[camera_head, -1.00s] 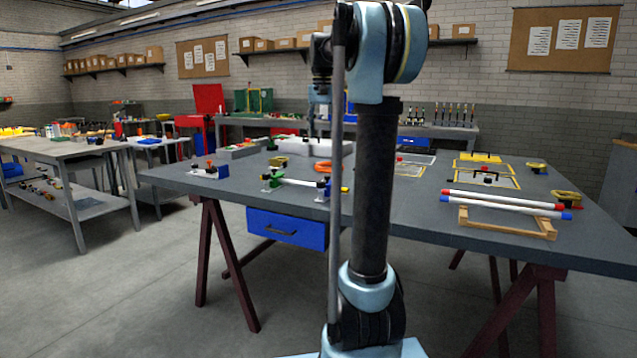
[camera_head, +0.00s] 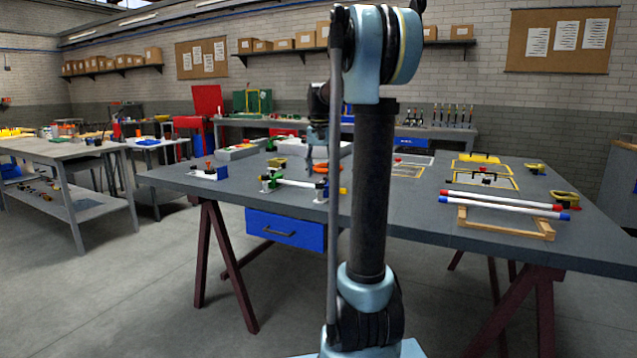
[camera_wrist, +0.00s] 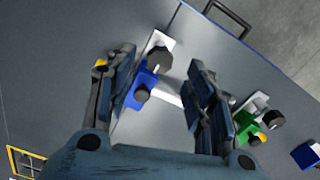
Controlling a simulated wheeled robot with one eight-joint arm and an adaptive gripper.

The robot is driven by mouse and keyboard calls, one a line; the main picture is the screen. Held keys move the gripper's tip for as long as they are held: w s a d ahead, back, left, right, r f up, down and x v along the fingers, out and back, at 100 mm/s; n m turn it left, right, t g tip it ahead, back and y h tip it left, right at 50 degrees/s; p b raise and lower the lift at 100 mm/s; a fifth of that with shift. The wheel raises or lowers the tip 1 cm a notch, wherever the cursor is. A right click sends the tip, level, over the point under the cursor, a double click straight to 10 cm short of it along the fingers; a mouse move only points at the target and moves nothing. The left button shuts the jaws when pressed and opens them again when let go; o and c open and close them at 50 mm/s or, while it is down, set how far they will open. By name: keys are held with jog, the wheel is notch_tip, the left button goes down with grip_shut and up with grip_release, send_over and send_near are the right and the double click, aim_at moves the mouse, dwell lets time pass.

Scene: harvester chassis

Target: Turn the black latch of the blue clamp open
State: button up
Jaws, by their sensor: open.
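The blue clamp (camera_wrist: 146,77) lies between my gripper's spread fingers in the wrist view, nearer the left finger. In the head view the blue clamp (camera_head: 321,191) is small, at the table's front edge. My gripper (camera_wrist: 162,63) is open and empty, with one finger on each side of the clamp. In the head view my gripper (camera_head: 318,155) hangs above the clamp, partly hidden by my arm.
A white tube (camera_head: 295,183) runs from the blue clamp to a green clamp (camera_head: 269,182). The green clamp (camera_wrist: 247,122) stands just right of my right finger in the wrist view. A blue drawer (camera_head: 287,229) hangs below the table edge.

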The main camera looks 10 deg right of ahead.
aim_at(320, 183)
jog(key=shift+f, duration=1.85)
jog(key=c, duration=1.1)
